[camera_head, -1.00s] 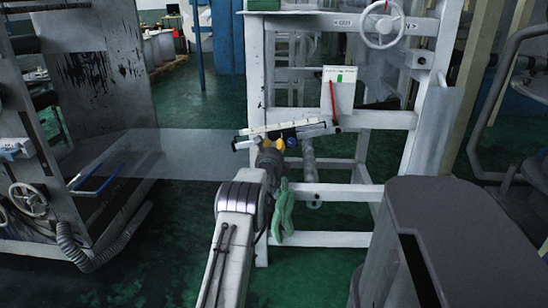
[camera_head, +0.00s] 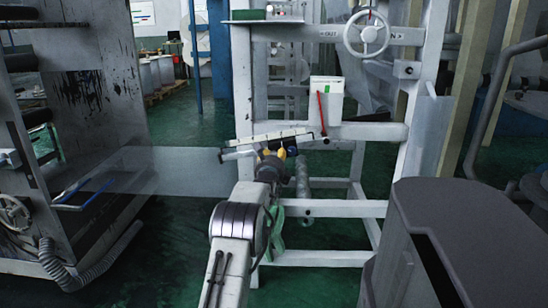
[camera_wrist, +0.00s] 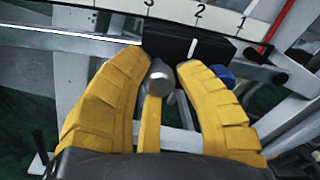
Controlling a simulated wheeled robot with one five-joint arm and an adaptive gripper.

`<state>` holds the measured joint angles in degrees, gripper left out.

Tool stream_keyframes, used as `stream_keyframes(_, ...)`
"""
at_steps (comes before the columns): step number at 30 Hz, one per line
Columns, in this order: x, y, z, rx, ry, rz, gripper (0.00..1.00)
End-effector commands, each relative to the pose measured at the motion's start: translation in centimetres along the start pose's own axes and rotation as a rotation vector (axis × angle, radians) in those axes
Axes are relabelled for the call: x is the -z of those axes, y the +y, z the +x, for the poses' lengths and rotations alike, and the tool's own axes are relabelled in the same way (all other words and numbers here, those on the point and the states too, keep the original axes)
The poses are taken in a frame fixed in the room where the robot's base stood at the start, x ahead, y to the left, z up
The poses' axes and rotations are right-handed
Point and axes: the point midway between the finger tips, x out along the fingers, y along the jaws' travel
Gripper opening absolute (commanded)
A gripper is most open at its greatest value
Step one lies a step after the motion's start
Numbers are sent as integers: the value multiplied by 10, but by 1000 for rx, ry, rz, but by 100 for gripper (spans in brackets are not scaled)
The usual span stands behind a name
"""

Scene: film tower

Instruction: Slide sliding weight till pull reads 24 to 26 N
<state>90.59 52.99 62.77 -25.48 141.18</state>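A black block (camera_wrist: 180,48), apparently the sliding weight, sits on the metal bar (camera_wrist: 70,37) under a white numbered scale (camera_wrist: 165,10) in the wrist view; a small white pin stands at its front. The scale also shows in the head view (camera_head: 275,135). My gripper (camera_wrist: 167,62) is open, its yellow fingers apart just in front of the block. A rounded grey metal knob (camera_wrist: 160,76) lies between the fingers, with a gap to each side finger. In the head view my gripper (camera_head: 277,153) is at the bar and hides part of it. No pull reading is legible.
A white frame (camera_head: 243,95) carries a handwheel (camera_head: 366,35) and a box with a red rod (camera_head: 322,115) right of the scale. A clear film web (camera_head: 185,170) runs left to a grey cabinet (camera_head: 95,85). A blue part (camera_wrist: 222,75) lies beside the right finger.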

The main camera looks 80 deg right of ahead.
Motion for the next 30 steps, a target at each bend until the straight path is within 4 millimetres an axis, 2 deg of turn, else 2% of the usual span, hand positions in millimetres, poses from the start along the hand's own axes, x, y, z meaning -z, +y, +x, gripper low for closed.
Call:
stream_keyframes(1, 2, 0, 0, -1, 3, 0, 32)
stream_keyframes(8, -1, 1, 0, 0, -1, 0, 51)
stream_keyframes(22, -3, 0, -2, 0, -5, 0, 51)
stream_keyframes(30, -3, 0, -18, 0, -4, 0, 51)
